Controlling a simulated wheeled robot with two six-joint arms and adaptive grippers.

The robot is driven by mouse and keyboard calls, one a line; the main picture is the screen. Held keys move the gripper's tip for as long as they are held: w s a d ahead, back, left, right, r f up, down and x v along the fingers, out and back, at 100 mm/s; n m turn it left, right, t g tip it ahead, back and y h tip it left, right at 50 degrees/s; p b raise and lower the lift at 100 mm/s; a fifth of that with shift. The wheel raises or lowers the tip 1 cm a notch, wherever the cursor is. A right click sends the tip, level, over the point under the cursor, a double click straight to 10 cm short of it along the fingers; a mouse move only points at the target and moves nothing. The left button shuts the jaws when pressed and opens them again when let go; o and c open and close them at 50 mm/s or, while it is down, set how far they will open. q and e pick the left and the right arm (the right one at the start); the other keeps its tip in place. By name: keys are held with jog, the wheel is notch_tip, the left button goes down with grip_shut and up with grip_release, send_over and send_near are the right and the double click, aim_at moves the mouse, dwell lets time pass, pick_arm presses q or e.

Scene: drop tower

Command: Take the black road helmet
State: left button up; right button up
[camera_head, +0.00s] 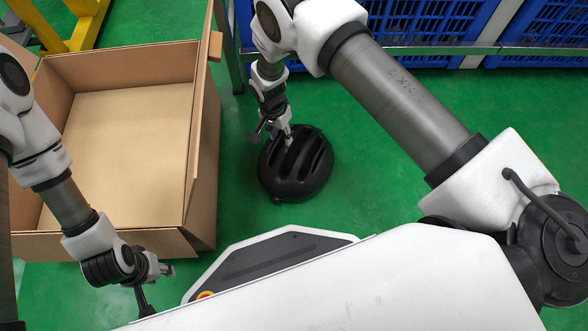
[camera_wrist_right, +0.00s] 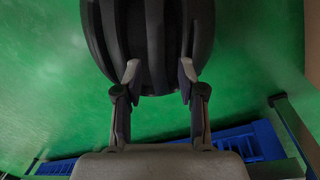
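The black road helmet (camera_head: 296,164) sits on the green floor to the right of the cardboard box, its vented shell facing up. My right gripper (camera_head: 275,137) reaches down to the helmet's far edge. In the right wrist view the helmet (camera_wrist_right: 150,40) fills the top middle. The two fingertips of my right gripper (camera_wrist_right: 160,72) are spread apart over its vents and ribs; I cannot tell whether they touch it. My left gripper (camera_head: 159,288) is open and empty, in front of the box's near right corner.
A large open cardboard box (camera_head: 206,150) stands on the left, empty inside. Blue slatted crates (camera_head: 425,25) and a metal frame stand at the back. A yellow stand (camera_head: 75,30) is at the back left. Green floor is clear right of the helmet.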

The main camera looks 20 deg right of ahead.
aim_at(286, 147)
jog(key=f+b, duration=0.1)
jog(key=f, duration=0.1)
jog(key=d+f+b, duration=0.1)
jog(key=f, duration=0.1)
jog(key=f+b, duration=0.2)
jog(key=f, duration=0.1)
jog(key=shift+s+d, duration=0.2)
jog(key=shift+s, duration=0.05)
jog(key=shift+r, duration=0.15)
grip_shut()
